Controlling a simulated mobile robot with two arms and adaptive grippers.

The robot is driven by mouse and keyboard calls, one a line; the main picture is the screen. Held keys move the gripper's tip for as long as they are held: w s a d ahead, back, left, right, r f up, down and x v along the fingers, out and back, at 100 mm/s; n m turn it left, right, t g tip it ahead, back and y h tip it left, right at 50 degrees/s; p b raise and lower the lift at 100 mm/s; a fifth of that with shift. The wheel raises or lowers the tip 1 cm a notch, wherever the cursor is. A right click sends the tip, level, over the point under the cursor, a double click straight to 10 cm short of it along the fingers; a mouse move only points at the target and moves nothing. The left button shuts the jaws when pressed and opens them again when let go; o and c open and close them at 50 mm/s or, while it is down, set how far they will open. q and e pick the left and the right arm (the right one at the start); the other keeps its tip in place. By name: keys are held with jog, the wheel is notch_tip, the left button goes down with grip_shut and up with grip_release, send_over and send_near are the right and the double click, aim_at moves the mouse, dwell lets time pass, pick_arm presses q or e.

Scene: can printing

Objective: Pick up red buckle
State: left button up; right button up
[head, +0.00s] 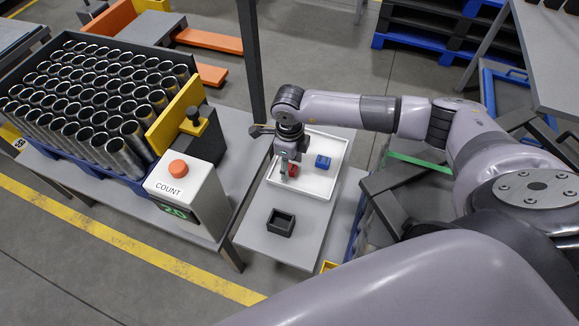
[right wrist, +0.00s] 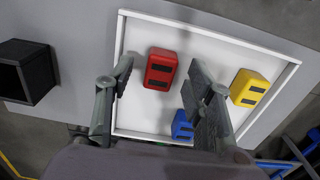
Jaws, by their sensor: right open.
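A red buckle (right wrist: 161,69) with two dark slots lies in a white tray (right wrist: 219,36). In the head view the red buckle (head: 293,170) is partly hidden behind my right gripper (head: 285,172). In the right wrist view my right gripper (right wrist: 160,88) is open, with the red buckle between its two fingers and no visible contact. A blue buckle (head: 323,162) lies in the tray to the right; it also shows in the right wrist view (right wrist: 183,126). A yellow buckle (right wrist: 249,88) lies right of the right finger. My left gripper is not in view.
A small black open box (head: 281,222) stands on the grey table (head: 298,245) in front of the tray. A dark post (head: 250,60) rises behind.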

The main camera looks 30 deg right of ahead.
jog(key=shift+f, duration=0.15)
jog(key=c, duration=1.1)
jog(key=shift+c, duration=0.2)
